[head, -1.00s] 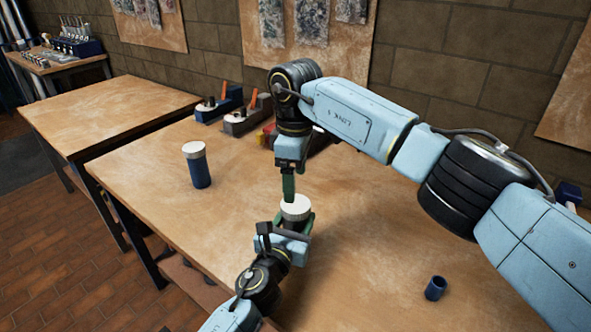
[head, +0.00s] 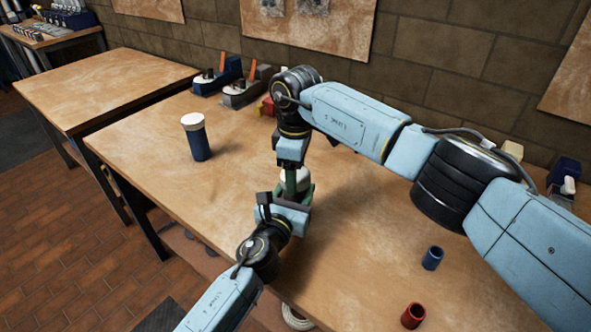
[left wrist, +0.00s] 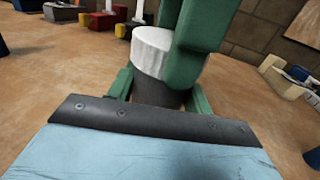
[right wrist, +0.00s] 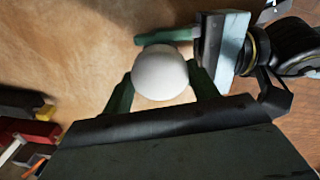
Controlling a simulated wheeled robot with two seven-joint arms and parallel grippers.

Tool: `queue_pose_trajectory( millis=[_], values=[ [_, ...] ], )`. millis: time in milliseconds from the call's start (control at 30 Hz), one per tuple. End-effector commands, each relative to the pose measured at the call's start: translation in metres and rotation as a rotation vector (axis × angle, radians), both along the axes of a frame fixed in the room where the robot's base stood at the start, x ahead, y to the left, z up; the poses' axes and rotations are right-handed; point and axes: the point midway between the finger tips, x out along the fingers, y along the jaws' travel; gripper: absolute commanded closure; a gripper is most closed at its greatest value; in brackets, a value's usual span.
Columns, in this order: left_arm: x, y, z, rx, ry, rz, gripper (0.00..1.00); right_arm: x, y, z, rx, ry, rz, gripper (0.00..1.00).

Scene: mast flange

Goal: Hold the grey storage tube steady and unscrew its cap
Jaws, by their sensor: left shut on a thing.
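The grey storage tube (left wrist: 157,93) stands upright and is mostly hidden by my grippers. Its white cap (right wrist: 160,72) sits on its top and also shows in the head view (head: 297,181). My left gripper (left wrist: 158,92) is shut on the tube's body, coming from the front side. My right gripper (right wrist: 159,70) points down from above, with its green fingers open on either side of the cap. In the left wrist view one right finger covers the cap's right part. Whether the fingers touch the cap is hard to tell.
A blue tube with a white cap (head: 197,138) stands to the left on the workbench (head: 150,150). A small blue cup (head: 432,258) and a red cup (head: 413,315) are at the right front. Tool holders (head: 240,88) line the back. The bench's middle right is clear.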

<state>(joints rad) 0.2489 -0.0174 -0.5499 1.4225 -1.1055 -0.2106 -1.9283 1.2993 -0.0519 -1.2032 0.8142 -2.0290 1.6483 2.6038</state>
Motion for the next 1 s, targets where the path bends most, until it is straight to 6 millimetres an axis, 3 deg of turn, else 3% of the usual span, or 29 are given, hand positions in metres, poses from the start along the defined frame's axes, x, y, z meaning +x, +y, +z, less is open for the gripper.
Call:
queue_pose_trajectory(
  millis=[33,167,367,1000],
  values=[
    [-0.0003,0.0000,-0.0010,0.001,0.002,0.000,1.00,0.0001,0.0000,0.0001,0.000,0.000,0.000,0.54],
    [-0.0003,0.0000,-0.0009,0.001,0.002,0.000,1.00,0.0001,0.0000,0.0002,0.000,-0.001,0.000,0.69],
    [-0.0003,0.0000,-0.0010,0.001,0.002,0.000,1.00,0.0004,-0.0003,0.0005,-0.001,-0.002,0.117,0.69],
    [-0.0004,-0.0001,-0.0010,0.001,0.002,0.000,1.00,0.0008,-0.0001,0.0018,-0.002,-0.002,1.371,0.69]
  ],
)
